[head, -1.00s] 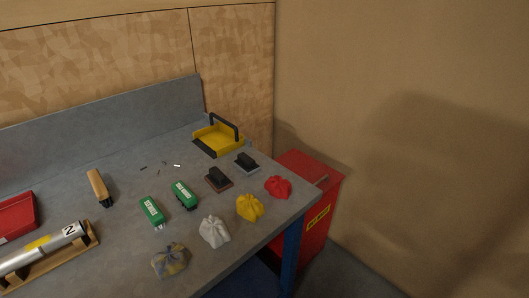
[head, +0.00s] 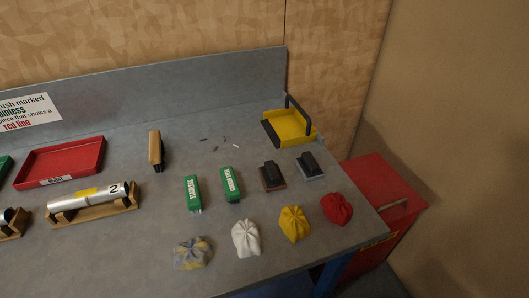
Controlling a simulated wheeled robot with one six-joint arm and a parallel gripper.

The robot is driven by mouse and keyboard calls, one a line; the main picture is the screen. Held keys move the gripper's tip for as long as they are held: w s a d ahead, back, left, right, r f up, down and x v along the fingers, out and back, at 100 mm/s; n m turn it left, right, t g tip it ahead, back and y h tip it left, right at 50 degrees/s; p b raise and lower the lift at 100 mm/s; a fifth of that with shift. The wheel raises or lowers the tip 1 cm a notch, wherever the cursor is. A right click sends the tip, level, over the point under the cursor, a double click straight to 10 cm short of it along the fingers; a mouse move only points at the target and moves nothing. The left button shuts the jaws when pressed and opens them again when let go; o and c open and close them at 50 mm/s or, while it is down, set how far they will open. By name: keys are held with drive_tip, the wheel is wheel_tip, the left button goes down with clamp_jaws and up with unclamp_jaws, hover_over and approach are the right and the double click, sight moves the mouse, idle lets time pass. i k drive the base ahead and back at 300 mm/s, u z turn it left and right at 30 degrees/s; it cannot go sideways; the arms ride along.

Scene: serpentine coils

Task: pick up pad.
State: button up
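Two pads with dark handles lie toward the right of the grey bench in the head view. One pad (head: 272,177) has a reddish-brown base, and the other pad (head: 310,166) has a grey base. They stand side by side, apart from each other. The task does not say which pad is meant. My gripper is not in view.
Two green brushes (head: 192,193) lie left of the pads. Several crumpled cloths (head: 293,224) line the front. A yellow tray (head: 287,125) stands behind. A red tray (head: 60,163) and a metal tube (head: 84,198) are left. A red bin (head: 380,190) stands right of the bench.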

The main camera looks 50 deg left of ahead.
sight(273, 180)
drive_tip(key=u, duration=0.95)
drive_tip(key=i, duration=0.85)
drive_tip(key=u, duration=0.85)
